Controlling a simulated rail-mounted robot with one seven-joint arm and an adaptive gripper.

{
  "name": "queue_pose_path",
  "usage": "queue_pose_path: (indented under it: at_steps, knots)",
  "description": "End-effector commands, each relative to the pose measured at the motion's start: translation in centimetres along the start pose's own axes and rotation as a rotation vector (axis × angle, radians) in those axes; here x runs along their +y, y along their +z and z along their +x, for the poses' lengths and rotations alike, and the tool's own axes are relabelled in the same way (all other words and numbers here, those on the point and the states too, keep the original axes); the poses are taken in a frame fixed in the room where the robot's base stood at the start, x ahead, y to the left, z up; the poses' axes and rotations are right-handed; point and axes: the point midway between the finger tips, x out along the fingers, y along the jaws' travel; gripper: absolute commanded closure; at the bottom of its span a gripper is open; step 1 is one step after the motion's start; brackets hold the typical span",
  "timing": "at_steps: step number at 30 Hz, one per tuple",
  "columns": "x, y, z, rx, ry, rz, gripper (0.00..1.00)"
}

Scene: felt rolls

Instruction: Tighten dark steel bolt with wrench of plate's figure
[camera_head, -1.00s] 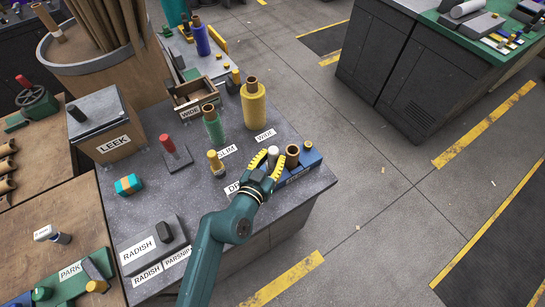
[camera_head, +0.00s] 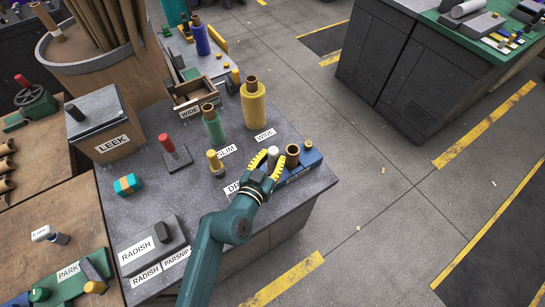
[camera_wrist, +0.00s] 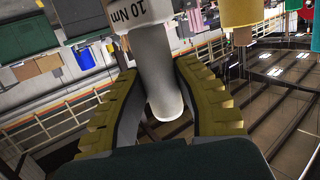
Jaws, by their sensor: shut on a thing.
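My gripper (camera_head: 269,167) is at the front right of the grey-topped bench, its yellow fingers around a pale grey tool handle (camera_head: 273,154). In the wrist view the gripper (camera_wrist: 164,100) is shut on this rounded handle (camera_wrist: 160,70), which has a white collar marked "10 Nm" (camera_wrist: 125,14). The handle is at a blue holder (camera_head: 312,158); I cannot tell whether it is seated in it or lifted. Another white-labelled tool (camera_head: 41,233) lies on the wooden bench at left. I cannot make out the dark steel bolt or a plate with a figure.
A brown-rimmed tube (camera_head: 292,157) stands close right of my gripper. Yellow (camera_head: 254,108) and green (camera_head: 213,127) rolls and a yellow-topped peg (camera_head: 215,163) stand behind and left. A RADISH block (camera_head: 155,245) is at front left. The floor at right is open.

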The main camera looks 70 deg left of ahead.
Motion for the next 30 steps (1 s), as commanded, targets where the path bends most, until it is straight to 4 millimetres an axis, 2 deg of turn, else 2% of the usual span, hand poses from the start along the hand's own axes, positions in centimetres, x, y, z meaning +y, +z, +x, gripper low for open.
queue_pose_path:
  at_steps: [30]
  knots:
    - [0.0,1.4,0.2,-0.008,0.001,0.000,1.00]
